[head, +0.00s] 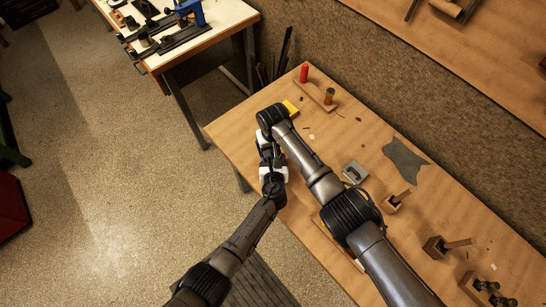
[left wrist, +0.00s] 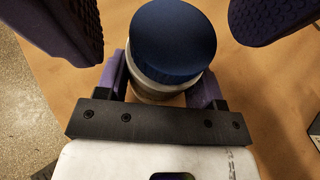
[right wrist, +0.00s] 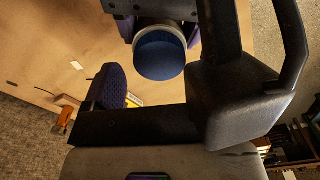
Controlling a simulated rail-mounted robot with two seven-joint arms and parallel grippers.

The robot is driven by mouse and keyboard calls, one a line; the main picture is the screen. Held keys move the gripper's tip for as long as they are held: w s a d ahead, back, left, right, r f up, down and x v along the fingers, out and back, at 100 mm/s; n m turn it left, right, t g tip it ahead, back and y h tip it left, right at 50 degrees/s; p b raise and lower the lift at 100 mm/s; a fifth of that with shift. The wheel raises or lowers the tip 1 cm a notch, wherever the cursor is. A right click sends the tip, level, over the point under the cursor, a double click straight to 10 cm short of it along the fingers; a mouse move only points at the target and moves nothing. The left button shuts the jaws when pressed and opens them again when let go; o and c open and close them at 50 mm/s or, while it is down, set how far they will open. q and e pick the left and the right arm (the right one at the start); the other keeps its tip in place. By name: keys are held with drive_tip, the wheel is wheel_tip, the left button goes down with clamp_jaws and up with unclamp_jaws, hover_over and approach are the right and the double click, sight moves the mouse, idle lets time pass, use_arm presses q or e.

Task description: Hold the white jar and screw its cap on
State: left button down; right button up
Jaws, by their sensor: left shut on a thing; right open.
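The white jar (left wrist: 163,88) is upright between the purple fingers of my left gripper (left wrist: 160,92), which is shut on it. The blue cap (left wrist: 172,38) sits over the jar's mouth, and I cannot tell how far it is threaded. In the right wrist view the cap (right wrist: 160,58) hides most of the jar, with a pale rim (right wrist: 158,28) showing. My right gripper (right wrist: 165,82) is open, with its fingers apart on either side of the cap and clear of it. In the head view my grippers meet near the bench's left edge, and the jar and cap are hidden there.
The wooden bench (head: 335,155) holds a yellow item (head: 290,107), a rack with a red handle (head: 304,73), a grey block (head: 354,172), a grey cloth (head: 405,160) and several wooden tools to the right. Open floor (head: 110,190) lies left of the bench.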

drive_tip(key=shift+f, duration=0.8)
drive_tip(key=c, duration=0.9)
drive_tip(key=m, duration=0.4)
drive_tip(key=shift+m, duration=0.4)
drive_tip(key=shift+c, duration=0.3)
drive_tip(key=o, duration=1.1)
wheel_tip(320, 180, up, 12)
use_arm(q)
drive_tip(key=shift+c, duration=0.8)
unclamp_jaws()
